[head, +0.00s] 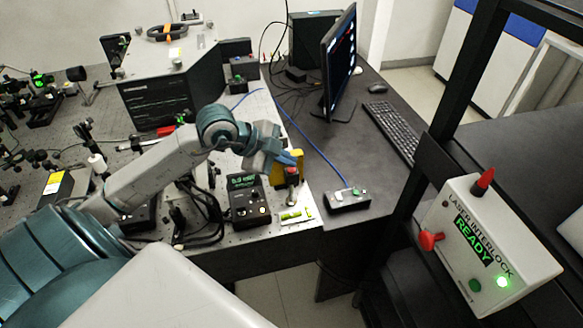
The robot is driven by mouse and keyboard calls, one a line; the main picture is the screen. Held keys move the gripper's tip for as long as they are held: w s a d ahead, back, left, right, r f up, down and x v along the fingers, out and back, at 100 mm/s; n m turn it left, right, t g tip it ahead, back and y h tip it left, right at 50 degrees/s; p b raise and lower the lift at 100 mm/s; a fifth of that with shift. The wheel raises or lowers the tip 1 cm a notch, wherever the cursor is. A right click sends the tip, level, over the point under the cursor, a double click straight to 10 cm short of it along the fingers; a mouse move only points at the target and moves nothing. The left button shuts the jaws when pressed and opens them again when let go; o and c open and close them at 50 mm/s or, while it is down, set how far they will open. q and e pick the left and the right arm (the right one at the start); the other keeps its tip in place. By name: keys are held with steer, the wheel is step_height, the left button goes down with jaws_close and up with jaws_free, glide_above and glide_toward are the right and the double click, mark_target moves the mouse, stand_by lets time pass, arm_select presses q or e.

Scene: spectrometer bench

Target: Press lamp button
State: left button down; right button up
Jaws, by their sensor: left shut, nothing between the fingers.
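My left gripper (290,159) reaches in from the left over the front right corner of the optical bench (285,240). Its fingers are shut and hold nothing. A yellow block (297,158) with a red part (291,170) on a metal post is right at the fingertips, partly hidden by them. I cannot tell whether they touch. A black controller (245,200) with a green display and knobs stands just left of the post. A small black button box (347,201) with a green button lies to the right. No readable label marks the lamp button. My right gripper is out of view.
A white laser interlock box (490,245) reading READY, with a lit green light, is on a black frame at right. A monitor (338,60), keyboard (390,130) and mouse (377,88) stand on the dark desk. Optics and cables crowd the bench at left.

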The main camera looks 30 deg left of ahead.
arm_select(q)
steer(key=shift+f, duration=0.5)
stand_by(0.3)
steer(key=shift+r+p, duration=0.4)
steer(key=shift+r, duration=0.15)
steer(key=shift+r+p, duration=0.7)
step_height(320, 180, up, 5)
steer(key=p, duration=0.4)
steer(key=shift+f, duration=0.2)
